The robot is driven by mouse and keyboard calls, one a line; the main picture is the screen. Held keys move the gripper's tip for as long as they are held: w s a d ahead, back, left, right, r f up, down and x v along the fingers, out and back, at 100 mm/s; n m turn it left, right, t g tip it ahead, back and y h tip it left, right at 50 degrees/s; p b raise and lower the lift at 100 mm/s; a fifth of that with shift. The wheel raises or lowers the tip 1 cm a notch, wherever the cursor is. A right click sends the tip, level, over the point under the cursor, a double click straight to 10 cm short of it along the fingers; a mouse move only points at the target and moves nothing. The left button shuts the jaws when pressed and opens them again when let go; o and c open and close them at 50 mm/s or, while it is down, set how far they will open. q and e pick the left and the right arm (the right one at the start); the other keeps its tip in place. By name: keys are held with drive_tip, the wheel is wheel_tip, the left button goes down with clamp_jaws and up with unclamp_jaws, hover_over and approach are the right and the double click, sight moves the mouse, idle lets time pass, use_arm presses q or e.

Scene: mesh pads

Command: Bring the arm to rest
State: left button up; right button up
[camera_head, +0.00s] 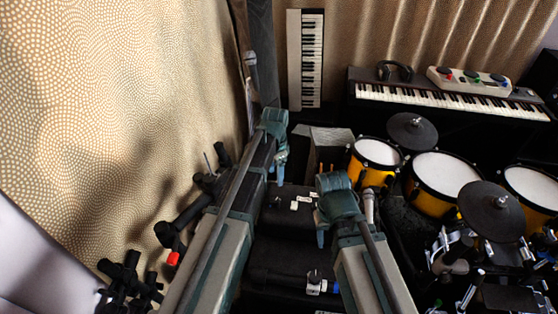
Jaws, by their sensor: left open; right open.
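My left gripper (281,172) hangs at the end of the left arm, left of the picture's middle, with its fingers pointing down over a dark area. My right gripper (321,236) is lower and to its right, also pointing down, in front of the dark boxes. Both grippers are open and I see nothing held in either. The gap between the fingers is hard to make out in both. The two arms run up from the bottom edge, side by side and apart.
A microphone (369,207) stands close right of my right arm. Yellow drums with white heads (442,173) and black cymbals (491,210) fill the right. A keyboard (440,97) with headphones (395,71) is behind. Black stand hardware (130,283) stands left, by the patterned curtain (90,100).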

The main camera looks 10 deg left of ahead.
use_arm(q)
drive_tip(key=s+d+n+y, duration=0.1)
drive_tip(key=s+d+n, duration=0.2)
drive_tip(key=s, duration=0.8)
drive_tip(key=s+d+n, duration=0.4)
drive_tip(key=s, duration=0.7)
wheel_tip(320, 180, up, 14)
drive_tip(key=p, duration=1.3)
drive_tip(key=shift+f, duration=0.2)
